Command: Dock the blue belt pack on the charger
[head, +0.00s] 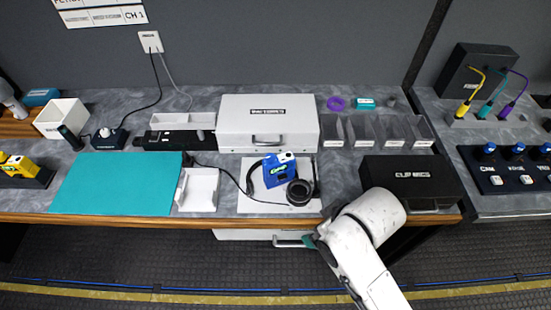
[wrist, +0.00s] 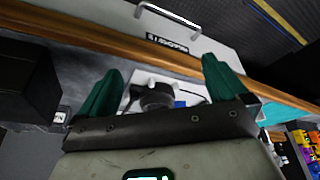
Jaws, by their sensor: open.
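The blue belt pack (head: 281,172) lies on a white tray (head: 250,206) beside a black headset (head: 300,192); a small blue patch between my fingers in the wrist view may be it. A small black dock with a cable (head: 108,139) stands at the back left, near the wall outlet, and looks like the charger; nothing sits in it. My gripper (head: 312,242) is at the bench's front edge, below and right of the tray. In the wrist view my gripper (wrist: 162,65) has its teal fingers wide apart, with nothing held.
A white drawer (head: 240,234) with a handle is under the bench edge, close to my gripper. A white case (head: 267,120) stands behind the tray, and a black case (head: 412,178) stands to its right. The teal mat (head: 115,184) at left is clear. A yellow pack (head: 18,165) stands far left.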

